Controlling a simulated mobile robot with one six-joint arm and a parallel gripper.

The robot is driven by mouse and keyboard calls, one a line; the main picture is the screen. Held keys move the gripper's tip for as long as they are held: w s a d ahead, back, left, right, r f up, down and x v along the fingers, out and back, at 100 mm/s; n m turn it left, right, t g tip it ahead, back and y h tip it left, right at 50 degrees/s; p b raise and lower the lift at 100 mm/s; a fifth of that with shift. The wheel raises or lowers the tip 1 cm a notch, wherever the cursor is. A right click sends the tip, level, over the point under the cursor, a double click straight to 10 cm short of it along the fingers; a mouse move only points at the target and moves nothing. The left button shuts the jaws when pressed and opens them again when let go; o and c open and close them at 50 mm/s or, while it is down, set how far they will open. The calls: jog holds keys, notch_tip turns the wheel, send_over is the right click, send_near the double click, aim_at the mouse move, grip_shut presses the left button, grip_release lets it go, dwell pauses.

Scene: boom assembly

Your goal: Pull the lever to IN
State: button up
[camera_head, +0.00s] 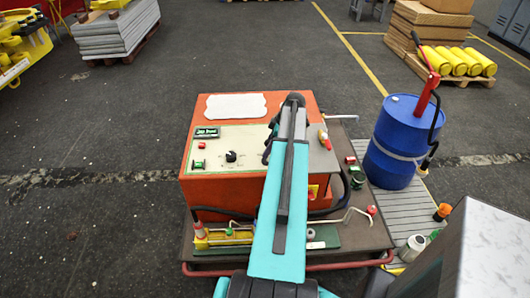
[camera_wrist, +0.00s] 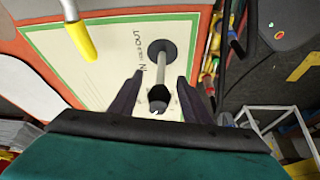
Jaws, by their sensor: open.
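In the wrist view, the lever (camera_wrist: 161,75) is a grey rod with a black knob, rising from a dark round base on a cream panel (camera_wrist: 108,75) with a green border. The words OUT and IN are printed on the panel beside the rod. I cannot tell which word the lever stands at. My gripper (camera_wrist: 157,88) is open, with one dark finger on each side of the lever near its knob. Gaps show between the fingers and the knob. In the head view, my arm hides this lever and my fingertips cannot be made out.
A yellow-ended handle (camera_wrist: 81,38) stands left of the lever. An orange machine (camera_head: 225,182) sits on a cart with a red lower rail (camera_head: 345,265). A blue drum (camera_head: 400,145) with a red pump stands at the right.

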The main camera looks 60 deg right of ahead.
jog(key=shift+p+x, duration=0.5)
jog(key=shift+x, duration=1.6)
grip_shut()
